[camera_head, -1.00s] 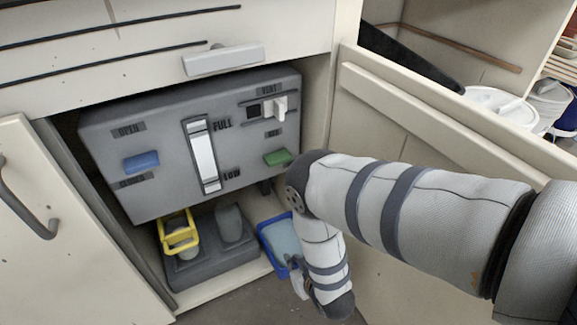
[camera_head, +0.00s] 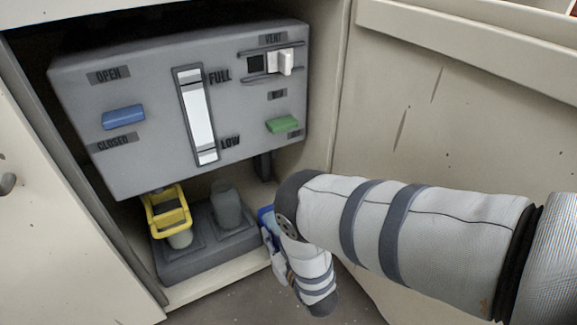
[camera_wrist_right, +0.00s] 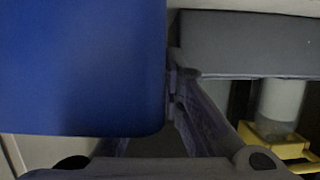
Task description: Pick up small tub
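The small tub is blue. In the head view only a blue strip of the small tub (camera_head: 266,218) shows, just right of the grey base inside the cupboard; my right arm hides most of it. In the right wrist view the tub's blue wall (camera_wrist_right: 80,65) fills the upper left. My right gripper (camera_head: 269,240) is at the tub, partly hidden by my arm. In the wrist view its fingers (camera_wrist_right: 176,85) come together at the tub's right edge and look shut on its wall. My left gripper is not in view.
A grey panel (camera_head: 155,80) with a blue handle, a green handle and a gauge hangs in the cupboard. Below it a yellow-framed cup (camera_head: 166,212) and a grey post (camera_head: 227,208) stand on a grey base (camera_head: 205,262). The open door (camera_head: 440,130) bounds the right side.

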